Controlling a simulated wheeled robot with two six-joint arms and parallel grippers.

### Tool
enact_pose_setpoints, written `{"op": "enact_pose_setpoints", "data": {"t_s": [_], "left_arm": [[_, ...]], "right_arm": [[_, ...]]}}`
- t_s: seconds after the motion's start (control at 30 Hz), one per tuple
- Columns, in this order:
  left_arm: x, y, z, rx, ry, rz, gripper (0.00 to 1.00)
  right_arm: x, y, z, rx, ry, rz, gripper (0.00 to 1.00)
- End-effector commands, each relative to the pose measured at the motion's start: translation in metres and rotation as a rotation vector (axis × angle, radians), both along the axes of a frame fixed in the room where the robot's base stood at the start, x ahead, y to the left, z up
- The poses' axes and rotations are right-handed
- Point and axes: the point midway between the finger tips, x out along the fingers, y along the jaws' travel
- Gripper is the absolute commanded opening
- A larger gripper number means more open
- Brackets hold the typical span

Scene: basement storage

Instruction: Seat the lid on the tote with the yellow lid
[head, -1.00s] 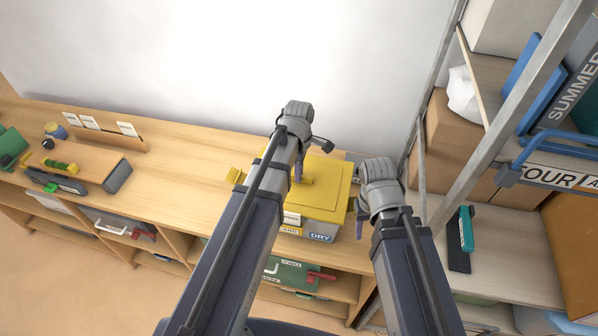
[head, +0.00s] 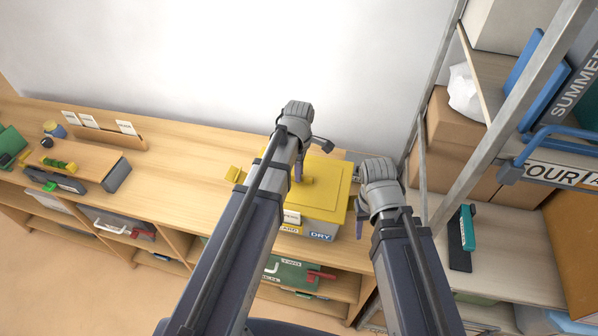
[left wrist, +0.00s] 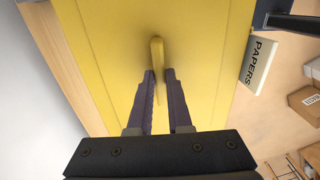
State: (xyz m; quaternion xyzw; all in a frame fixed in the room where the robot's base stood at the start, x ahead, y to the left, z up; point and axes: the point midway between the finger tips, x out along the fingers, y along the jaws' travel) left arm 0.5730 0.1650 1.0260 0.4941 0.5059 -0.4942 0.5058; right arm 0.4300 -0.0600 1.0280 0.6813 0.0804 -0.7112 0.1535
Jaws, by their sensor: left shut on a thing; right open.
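The yellow lid (head: 330,187) lies over the top of a grey tote (head: 325,226) on the wooden bench, with a DRY label on the tote's front. I cannot tell whether the lid's rim is fully down all round. My left gripper (head: 299,172) is above the lid. In the left wrist view, its fingers (left wrist: 158,82) are shut on the lid's upright yellow handle (left wrist: 157,54). My right gripper (head: 360,224) is open and empty beside the tote's right side. My left arm hides the left part of the lid and tote.
The wooden bench top (head: 190,165) is mostly clear left of the tote. A card holder (head: 103,130) and a small wooden stand (head: 85,163) are further left. A metal-framed shelf with cardboard boxes (head: 455,125) stands close on the right.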

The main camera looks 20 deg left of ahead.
Motion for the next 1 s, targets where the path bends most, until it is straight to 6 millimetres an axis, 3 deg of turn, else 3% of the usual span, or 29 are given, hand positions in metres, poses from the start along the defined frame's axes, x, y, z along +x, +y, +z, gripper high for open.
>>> {"op": "enact_pose_setpoints", "data": {"t_s": [0.23,0.27,0.57,1.0], "left_arm": [[0.0,0.0,0.0003,0.0,0.0,0.0,0.0],[0.0,0.0,0.0003,0.0,0.0,0.0,0.18],[0.0,0.0,0.0003,0.0,0.0,0.0,0.52],[0.0,0.0,0.0078,0.0,0.0,0.0,0.52]], "right_arm": [[0.0,0.0,0.0003,0.0,0.0,0.0,0.52],[0.0,0.0,0.0003,0.0,0.0,0.0,0.52],[0.0,0.0,0.0003,0.0,0.0,0.0,0.52],[-0.0001,0.0,0.0077,0.0,0.0,0.0,0.52]]}}
